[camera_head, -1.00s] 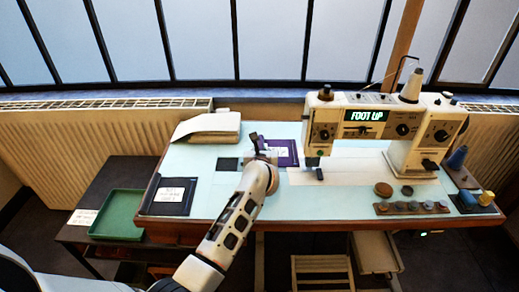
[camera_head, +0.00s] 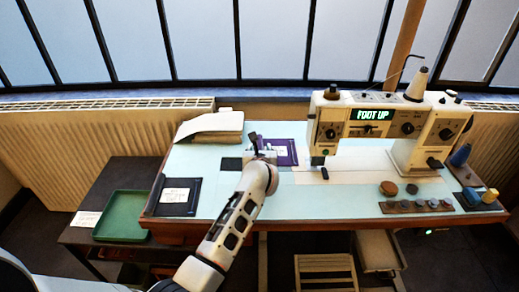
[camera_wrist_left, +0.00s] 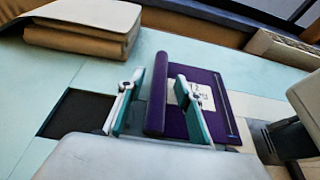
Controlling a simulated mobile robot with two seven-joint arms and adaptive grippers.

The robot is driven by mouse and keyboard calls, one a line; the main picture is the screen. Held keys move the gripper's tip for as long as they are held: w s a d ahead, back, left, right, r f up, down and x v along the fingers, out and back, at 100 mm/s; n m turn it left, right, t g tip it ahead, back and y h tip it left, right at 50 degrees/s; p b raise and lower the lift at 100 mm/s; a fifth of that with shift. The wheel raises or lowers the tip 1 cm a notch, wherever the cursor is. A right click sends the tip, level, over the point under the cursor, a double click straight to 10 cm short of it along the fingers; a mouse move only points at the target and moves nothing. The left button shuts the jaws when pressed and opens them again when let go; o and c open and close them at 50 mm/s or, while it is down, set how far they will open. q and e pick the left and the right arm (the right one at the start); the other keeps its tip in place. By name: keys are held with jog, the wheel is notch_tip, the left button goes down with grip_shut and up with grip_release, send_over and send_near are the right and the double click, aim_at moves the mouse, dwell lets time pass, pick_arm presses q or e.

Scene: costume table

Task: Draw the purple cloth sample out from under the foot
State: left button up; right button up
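The purple cloth sample (camera_head: 284,147) lies on the pale table top, left of the sewing machine's foot (camera_head: 318,160). A strip of table shows between its right edge and the foot. In the left wrist view the cloth (camera_wrist_left: 222,125) has a thick raised edge and a white label. My left gripper (camera_wrist_left: 160,80) is over the cloth's left part, its fingers apart on either side of that raised edge. A gap shows beside the edge, so the gripper looks open. In the head view the left gripper (camera_head: 260,150) partly covers the cloth's left side. My right gripper is not in view.
The cream sewing machine (camera_head: 385,118) reads "FOOT UP". A dark square (camera_head: 231,164) lies left of the cloth, with a stacked pale pile (camera_head: 215,127) behind. A dark labelled mat (camera_head: 166,201) and green tray (camera_head: 121,216) are at left. The front middle of the table is clear.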

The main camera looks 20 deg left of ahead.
pick_arm(q)
jog(key=shift+r, duration=0.3)
notch_tip(320, 180, up, 9)
jog(key=shift+r, duration=0.2)
dwell(0.3)
